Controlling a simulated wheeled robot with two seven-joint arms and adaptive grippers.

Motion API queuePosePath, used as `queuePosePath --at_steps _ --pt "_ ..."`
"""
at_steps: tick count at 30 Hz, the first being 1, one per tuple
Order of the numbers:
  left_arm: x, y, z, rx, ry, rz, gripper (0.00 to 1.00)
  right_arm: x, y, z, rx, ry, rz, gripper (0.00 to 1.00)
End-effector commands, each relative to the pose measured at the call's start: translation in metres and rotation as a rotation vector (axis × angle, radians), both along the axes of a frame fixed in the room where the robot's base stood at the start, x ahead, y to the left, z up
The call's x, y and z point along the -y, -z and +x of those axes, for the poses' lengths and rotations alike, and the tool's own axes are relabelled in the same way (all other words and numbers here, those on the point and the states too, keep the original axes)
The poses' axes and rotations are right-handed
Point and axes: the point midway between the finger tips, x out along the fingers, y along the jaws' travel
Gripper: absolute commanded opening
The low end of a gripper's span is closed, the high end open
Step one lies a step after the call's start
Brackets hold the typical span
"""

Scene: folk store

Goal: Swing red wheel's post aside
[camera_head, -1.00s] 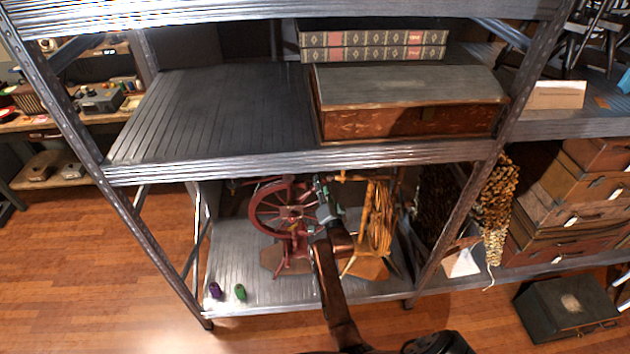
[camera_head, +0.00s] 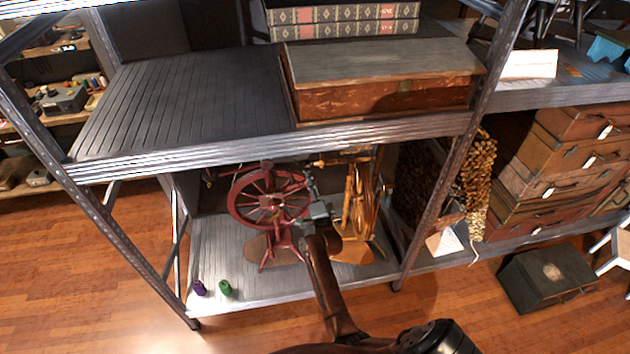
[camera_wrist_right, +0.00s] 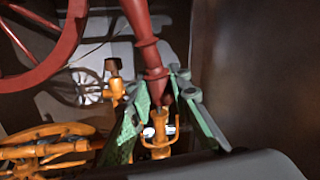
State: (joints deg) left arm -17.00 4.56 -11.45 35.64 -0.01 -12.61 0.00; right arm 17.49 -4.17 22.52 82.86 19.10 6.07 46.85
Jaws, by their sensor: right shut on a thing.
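The red spinning wheel (camera_head: 240,207) stands on the lower shelf (camera_head: 225,250), with its spokes, rim and legs showing in the head view. My right gripper (camera_head: 314,208) is at the wheel's right side. In the right wrist view, the turned red post (camera_wrist_right: 152,60) runs down between the green fingers of the right gripper (camera_wrist_right: 165,115), which is shut on it. The red rim (camera_wrist_right: 45,65) shows at the upper left there. My left gripper is in neither view.
An orange-yellow spinning wheel (camera_head: 360,205) stands close to the right of my gripper. The upper shelf edge (camera_head: 270,147) passes above both wheels. A purple spool (camera_head: 200,288) and a green spool (camera_head: 225,288) stand at the shelf's front left. A steel upright (camera_head: 440,190) is to the right.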

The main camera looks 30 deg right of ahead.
Motion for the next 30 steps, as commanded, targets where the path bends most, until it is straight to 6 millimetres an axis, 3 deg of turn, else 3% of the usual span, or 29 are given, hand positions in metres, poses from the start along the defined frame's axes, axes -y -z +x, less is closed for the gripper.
queuePosePath --at_steps 9,10,18,26,30 --pt "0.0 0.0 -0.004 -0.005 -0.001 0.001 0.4 0.001 0.005 -0.001 -0.004 0.0 0.01 0.0" --pt "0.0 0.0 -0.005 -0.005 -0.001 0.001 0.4 0.001 0.005 -0.001 -0.005 0.0 0.01 0.19" --pt "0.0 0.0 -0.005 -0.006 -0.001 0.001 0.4 0.0 0.004 -0.001 -0.003 0.0 0.008 0.36" --pt "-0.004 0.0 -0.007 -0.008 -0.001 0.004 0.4 0.0 0.003 -0.001 -0.003 -0.001 0.005 0.36" --pt "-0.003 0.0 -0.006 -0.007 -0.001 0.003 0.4 -0.004 0.006 -0.013 -0.003 -0.001 0.006 0.36"
